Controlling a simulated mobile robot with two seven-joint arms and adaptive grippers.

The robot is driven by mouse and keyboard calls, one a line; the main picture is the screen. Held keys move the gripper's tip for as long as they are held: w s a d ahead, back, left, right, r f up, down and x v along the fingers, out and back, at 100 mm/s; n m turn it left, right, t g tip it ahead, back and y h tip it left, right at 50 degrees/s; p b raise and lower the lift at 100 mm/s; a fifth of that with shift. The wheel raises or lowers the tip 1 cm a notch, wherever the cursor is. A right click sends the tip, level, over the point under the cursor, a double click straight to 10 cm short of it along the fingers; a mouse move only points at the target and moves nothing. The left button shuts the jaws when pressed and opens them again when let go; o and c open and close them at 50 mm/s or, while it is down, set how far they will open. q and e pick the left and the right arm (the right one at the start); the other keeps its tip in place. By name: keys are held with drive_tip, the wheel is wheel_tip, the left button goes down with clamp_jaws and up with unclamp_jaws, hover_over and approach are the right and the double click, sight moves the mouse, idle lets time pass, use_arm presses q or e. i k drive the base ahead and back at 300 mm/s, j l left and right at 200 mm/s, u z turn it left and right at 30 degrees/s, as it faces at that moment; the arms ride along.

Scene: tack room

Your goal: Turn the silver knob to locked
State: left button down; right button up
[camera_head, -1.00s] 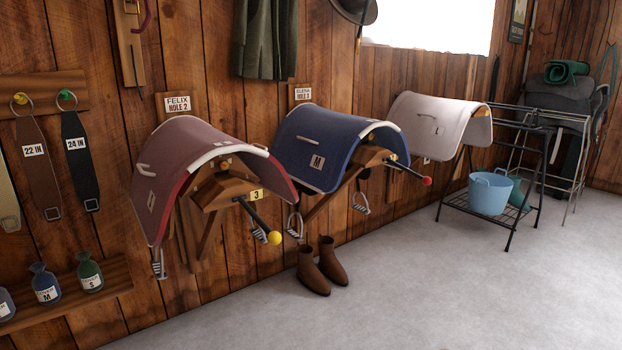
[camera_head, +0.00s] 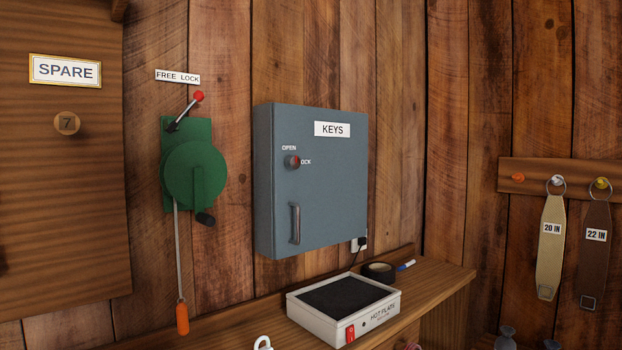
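A silver knob (camera_head: 291,162) with a red mark sits on the door of a grey-blue key cabinet (camera_head: 335,197) labelled KEYS, mounted on the wood wall. OPEN is printed above the knob, and a partly covered word ending in OCK is at its right. The red mark is on the knob's right side; its exact setting is too small to tell. The cabinet door is closed, with a vertical handle (camera_head: 295,224) below the knob. Neither of my grippers shows in the head view.
Left of the cabinet is a green winch (camera_head: 195,173) with a red-tipped lever and a hanging orange handle (camera_head: 182,318). Below, a wooden shelf (camera_head: 433,283) holds a hot plate (camera_head: 318,323), black tape (camera_head: 379,271) and a blue marker (camera_head: 406,265).

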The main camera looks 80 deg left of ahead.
sight(292, 162)
drive_tip(key=u, duration=2.4)
